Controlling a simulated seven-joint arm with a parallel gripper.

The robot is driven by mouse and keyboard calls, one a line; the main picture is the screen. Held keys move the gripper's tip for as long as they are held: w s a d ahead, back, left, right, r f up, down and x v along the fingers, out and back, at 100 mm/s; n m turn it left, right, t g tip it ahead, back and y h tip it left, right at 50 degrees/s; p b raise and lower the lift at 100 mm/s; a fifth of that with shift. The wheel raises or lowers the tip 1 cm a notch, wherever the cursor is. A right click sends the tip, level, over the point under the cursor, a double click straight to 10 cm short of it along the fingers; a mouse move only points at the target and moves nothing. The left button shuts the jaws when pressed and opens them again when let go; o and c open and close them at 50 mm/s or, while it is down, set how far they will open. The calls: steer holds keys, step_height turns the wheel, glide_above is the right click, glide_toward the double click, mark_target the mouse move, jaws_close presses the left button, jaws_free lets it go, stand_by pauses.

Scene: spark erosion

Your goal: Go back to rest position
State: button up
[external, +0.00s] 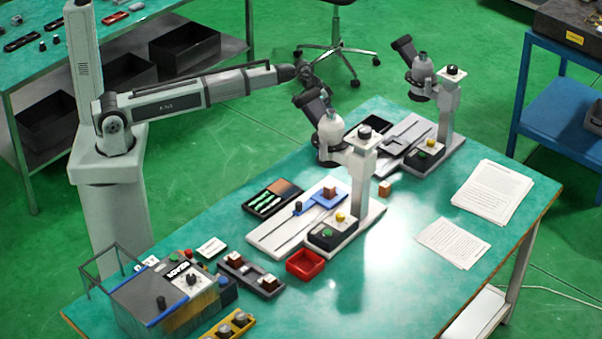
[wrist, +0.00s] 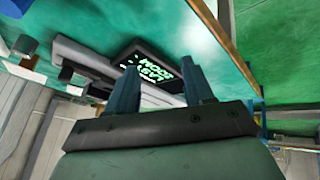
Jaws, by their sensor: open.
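My gripper (wrist: 160,82) shows in the wrist view with its two blue-grey fingers apart and nothing held between them. Beyond the fingers is a dark panel (wrist: 148,66) with bright green lettering, seen tilted; I cannot tell how far off it is. In the external view my arm reaches right from its column, and my gripper (external: 318,86) is at its end, small and dark, close to the near microscope's eyepiece (external: 312,104) in the picture. I cannot tell whether they touch.
Two microscopes stand on the green table, the near one (external: 362,165) and the far one (external: 446,108). A red tray (external: 305,264), a grey block holder (external: 240,269) and a machine box (external: 165,297) are nearer. Papers (external: 493,190) lie at right.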

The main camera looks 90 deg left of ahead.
steer(key=a+f+t+y, duration=0.15)
steer(key=a+f, duration=0.35)
steer(key=a, duration=0.7)
steer(key=s+d+f+g+h, duration=0.1)
steer(key=s+d+f+g, duration=0.1)
steer(key=s+d+f, duration=0.5)
steer(key=s+d+f+g, duration=0.1)
steer(key=s+d+f, duration=0.1)
steer(key=s+f, duration=0.5)
steer(key=s+d+f+g+h, duration=0.15)
steer(key=s+d+f, duration=0.3)
steer(key=f, duration=0.55)
steer(key=s+d+f+g+y, duration=0.1)
steer(key=s+d+f+g, duration=0.2)
steer(key=s, duration=1)
steer(key=s+d+f+m+g+y, duration=0.1)
steer(key=s+d+f+g, duration=0.2)
steer(key=s, duration=1.1)
steer(key=s+d+f+m+g+y, duration=0.1)
steer(key=s+d+f+g, duration=0.2)
steer(key=s, duration=1.1)
steer(key=d+f, duration=0.3)
steer(key=f, duration=0.2)
steer(key=shift+d+f+g, duration=0.15)
steer(key=shift+f+g, duration=0.1)
steer(key=shift+g, duration=0.15)
